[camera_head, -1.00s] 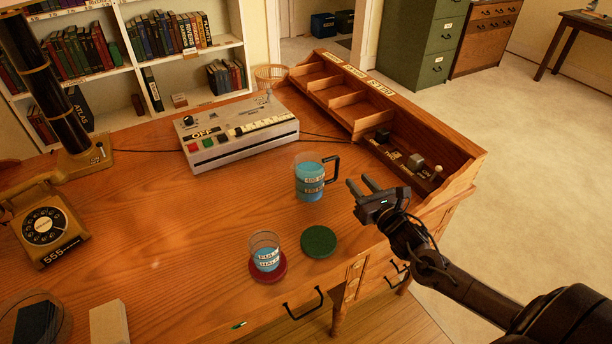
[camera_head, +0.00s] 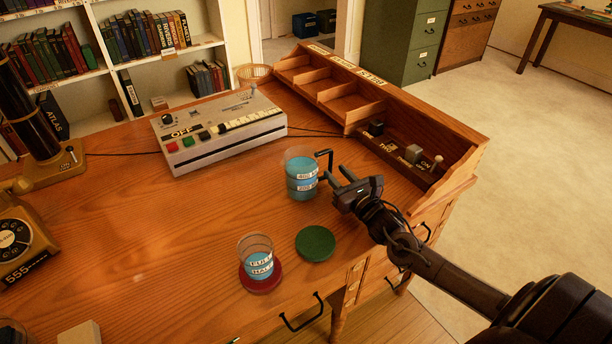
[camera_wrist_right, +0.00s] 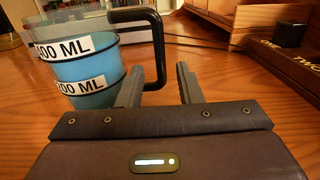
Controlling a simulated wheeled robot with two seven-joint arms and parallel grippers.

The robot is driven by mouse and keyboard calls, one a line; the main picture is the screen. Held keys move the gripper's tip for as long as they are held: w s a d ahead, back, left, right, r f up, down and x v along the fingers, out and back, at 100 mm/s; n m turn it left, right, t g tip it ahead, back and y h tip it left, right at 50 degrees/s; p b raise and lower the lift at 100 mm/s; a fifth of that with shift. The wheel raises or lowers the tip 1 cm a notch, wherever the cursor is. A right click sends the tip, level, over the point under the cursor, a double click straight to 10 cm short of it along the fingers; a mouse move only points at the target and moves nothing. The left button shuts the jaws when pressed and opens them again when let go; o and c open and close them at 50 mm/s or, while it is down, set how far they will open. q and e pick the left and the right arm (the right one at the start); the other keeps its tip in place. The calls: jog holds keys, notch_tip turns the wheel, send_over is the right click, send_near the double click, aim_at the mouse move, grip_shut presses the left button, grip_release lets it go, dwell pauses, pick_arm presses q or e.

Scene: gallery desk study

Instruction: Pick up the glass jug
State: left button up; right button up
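The glass jug (camera_head: 301,177) stands upright on the wooden desk, holding blue liquid. Its black handle (camera_head: 325,160) points right, toward my right gripper (camera_head: 338,175). In the right wrist view the jug (camera_wrist_right: 80,70) is at upper left, with 400 ML and 200 ML labels. There the handle's upright bar (camera_wrist_right: 158,55) appears between the two fingertips of my right gripper (camera_wrist_right: 160,82). The fingers are apart, with a visible gap, and are not closed on the handle. I cannot tell whether a finger touches it. My left gripper is not in view.
A glass of blue liquid (camera_head: 258,262) stands on a red coaster (camera_head: 273,284) in front of the jug. A green coaster (camera_head: 316,243) lies beside it. A grey control box (camera_head: 215,128) is behind, and a wooden organizer (camera_head: 440,178) lines the right edge. Desk left of the jug is clear.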

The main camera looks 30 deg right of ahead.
aim_at(331, 169)
jog(key=w, duration=0.4)
jog(key=shift+w+f, duration=0.1)
jog(key=shift+w, duration=0.1)
grip_shut()
dwell(0.3)
